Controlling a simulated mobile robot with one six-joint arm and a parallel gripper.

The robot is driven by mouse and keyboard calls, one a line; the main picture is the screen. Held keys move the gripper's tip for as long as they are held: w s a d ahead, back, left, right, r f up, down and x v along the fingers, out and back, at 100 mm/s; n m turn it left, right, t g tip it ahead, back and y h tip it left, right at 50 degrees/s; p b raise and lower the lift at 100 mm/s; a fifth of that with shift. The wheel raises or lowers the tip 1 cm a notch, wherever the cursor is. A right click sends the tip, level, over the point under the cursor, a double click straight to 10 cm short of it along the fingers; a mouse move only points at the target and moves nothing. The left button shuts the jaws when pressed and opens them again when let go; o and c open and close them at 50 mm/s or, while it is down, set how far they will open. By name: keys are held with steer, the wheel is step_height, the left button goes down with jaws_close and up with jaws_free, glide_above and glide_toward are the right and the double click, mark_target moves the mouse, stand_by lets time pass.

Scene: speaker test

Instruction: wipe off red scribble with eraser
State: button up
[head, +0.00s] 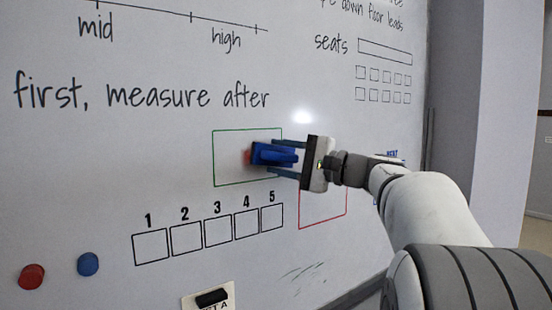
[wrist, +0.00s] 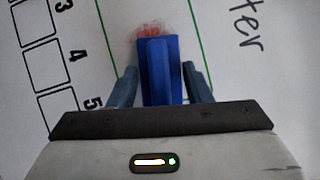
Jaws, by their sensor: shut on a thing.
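My gripper (head: 279,158) is shut on a blue eraser (head: 265,153). It holds the eraser at the whiteboard (head: 120,60), over the right part of a green outlined box (head: 214,160). In the wrist view the eraser (wrist: 158,70) sits between the two fingers of my gripper (wrist: 156,85). A faint, smeared red scribble (wrist: 150,29) shows just beyond the eraser's end. In the head view a little of the red scribble (head: 247,156) shows at the eraser's left edge. The rest is hidden behind the eraser. I cannot tell whether the eraser touches the board.
A red outlined box (head: 323,223) is drawn below right of my gripper. A row of numbered boxes (head: 218,231) lies below the green box.

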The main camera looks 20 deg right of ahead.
steer(key=shift+s+a+f+b, duration=0.1)
steer(key=shift+s+a+b, duration=0.1)
steer(key=shift+a+b, duration=0.5)
steer(key=shift+s+a+b, duration=0.3)
steer(key=shift+a+b, duration=0.2)
steer(key=shift+a, duration=0.45)
steer(key=shift+s+a+b, duration=0.35)
steer(key=shift+a+b, duration=0.1)
steer(key=shift+a, duration=0.5)
steer(key=shift+s+a+b, duration=0.3)
steer(key=shift+a+b, duration=0.2)
steer(key=shift+a, duration=0.45)
steer(key=shift+d, duration=0.1)
steer(key=shift+s+d+b, duration=0.3)
steer(key=shift+s+b, duration=0.1)
steer(key=shift+s, duration=0.55)
steer(key=shift+s+d+b, duration=0.3)
steer(key=shift+s+b, duration=0.15)
steer(key=shift+s, duration=0.5)
steer(key=shift+s+d+b, duration=0.3)
steer(key=shift+s+b, duration=0.1)
steer(key=shift+s, duration=0.55)
steer(key=s, duration=0.1)
steer(key=s+d+b, duration=0.1)
steer(key=shift+s, duration=0.4)
